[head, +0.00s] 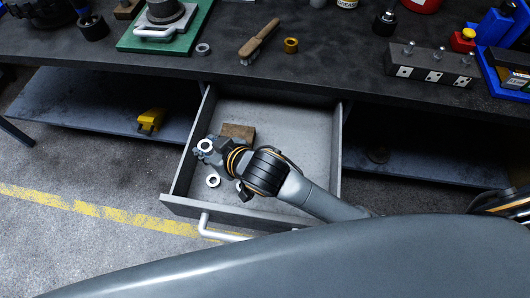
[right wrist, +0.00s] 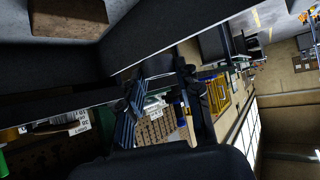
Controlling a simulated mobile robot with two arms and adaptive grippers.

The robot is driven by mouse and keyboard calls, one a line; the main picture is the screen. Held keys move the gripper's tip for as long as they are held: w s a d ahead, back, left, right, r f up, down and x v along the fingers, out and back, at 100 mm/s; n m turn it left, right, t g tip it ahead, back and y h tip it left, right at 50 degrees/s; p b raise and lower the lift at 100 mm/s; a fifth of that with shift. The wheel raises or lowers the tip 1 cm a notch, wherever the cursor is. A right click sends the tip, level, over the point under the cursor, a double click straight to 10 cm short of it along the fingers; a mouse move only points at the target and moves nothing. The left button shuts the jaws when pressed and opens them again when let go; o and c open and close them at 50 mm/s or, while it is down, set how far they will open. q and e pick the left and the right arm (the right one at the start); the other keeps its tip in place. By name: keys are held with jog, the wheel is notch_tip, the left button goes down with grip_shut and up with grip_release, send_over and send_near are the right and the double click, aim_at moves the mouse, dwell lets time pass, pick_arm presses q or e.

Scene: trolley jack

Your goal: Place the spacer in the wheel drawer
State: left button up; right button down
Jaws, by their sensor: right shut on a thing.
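The open wheel drawer (head: 320,155) is pulled out below the bench in the head view. My right gripper (head: 204,147) is inside its outline, near the left wall, shut on a silver ring-shaped spacer (head: 205,145). I cannot tell whether the held spacer touches the drawer floor. A second silver ring (head: 213,181) lies on the drawer floor near the front left. In the right wrist view my gripper's dark fingers (right wrist: 160,92) show, but the spacer is not clear between them. My left gripper is not in view.
A brown wooden block (head: 238,131) lies in the drawer behind my gripper. The drawer's white handle (head: 222,234) is at the front. A silver ring (head: 203,49), brush (head: 260,42) and brass ring (head: 291,45) sit on the bench (head: 340,62). The drawer's right side is partly clear.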

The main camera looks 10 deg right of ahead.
jog(key=d+f, duration=0.2)
jog(key=d, duration=0.2)
jog(key=d+f, duration=0.3)
jog(key=d, duration=0.1)
jog(key=w+d+f+p, duration=0.1)
jog(key=d+f, duration=0.2)
jog(key=d, duration=0.1)
jog(key=shift+d+f, duration=0.2)
jog(key=shift+d, duration=0.1)
jog(key=shift+d+f, duration=0.4)
jog(key=shift+f, duration=0.15)
jog(key=shift+d+f, duration=0.25)
jog(key=shift+f, duration=1.45)
jog(key=c, duration=0.9)
grip_release()
jog(key=shift+f, duration=0.1)
